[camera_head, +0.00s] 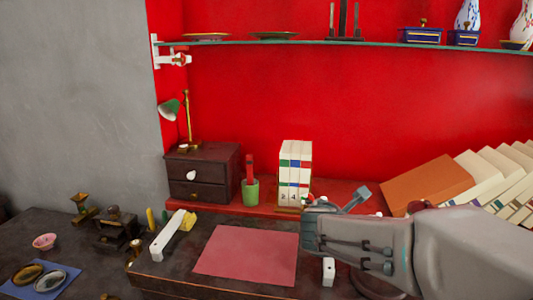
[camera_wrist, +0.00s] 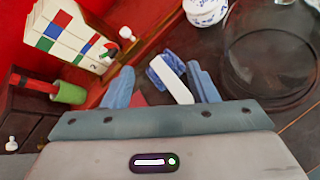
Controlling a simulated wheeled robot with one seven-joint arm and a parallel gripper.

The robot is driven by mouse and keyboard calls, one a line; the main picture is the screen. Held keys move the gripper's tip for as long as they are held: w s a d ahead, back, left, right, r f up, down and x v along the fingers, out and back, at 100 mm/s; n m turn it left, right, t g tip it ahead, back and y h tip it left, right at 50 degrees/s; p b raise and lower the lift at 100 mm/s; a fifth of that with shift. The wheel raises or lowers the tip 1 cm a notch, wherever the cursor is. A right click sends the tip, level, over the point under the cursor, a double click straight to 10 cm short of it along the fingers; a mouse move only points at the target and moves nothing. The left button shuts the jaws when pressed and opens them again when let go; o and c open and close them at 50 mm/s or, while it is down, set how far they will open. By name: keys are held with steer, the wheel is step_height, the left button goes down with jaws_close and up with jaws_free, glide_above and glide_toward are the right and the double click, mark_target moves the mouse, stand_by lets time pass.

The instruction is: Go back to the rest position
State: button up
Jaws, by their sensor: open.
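My gripper (camera_wrist: 163,84) is open, with its two blue-grey fingers apart at the bottom middle of the wrist view. A white and blue object (camera_wrist: 172,78) shows between and beyond the fingers; I cannot tell exactly what it is, and no grip on it shows. In the head view my grey arm reaches in from the right, over the desk's right part. The gripper end is beside the standing books (camera_head: 295,170), and its fingertips are partly hidden there.
A red mat (camera_head: 247,256) lies left of my arm. A dark drawer box (camera_head: 203,160) and green cup (camera_head: 250,190) stand behind it. Leaning books (camera_head: 480,178) are at right, and a glass shelf (camera_head: 300,42) runs above. In the wrist view a round glass (camera_wrist: 270,55) stands at right.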

steer(key=s+d+m+g+p, duration=0.3)
steer(key=s+m, duration=0.4)
steer(key=m, duration=0.2)
steer(key=s+a+r+m+g+y+p, duration=0.1)
steer(key=s+a+m+g+y+p, duration=0.1)
steer(key=s+m, duration=0.5)
steer(key=s+a+m+g+y+p, duration=0.2)
steer(key=s+a+m+y+p, duration=0.1)
steer(key=s+m, duration=0.4)
steer(key=shift+s+a+r+m+g+p, duration=0.35)
steer(key=shift+a+m+g+p, duration=0.1)
steer(key=shift+m, duration=0.65)
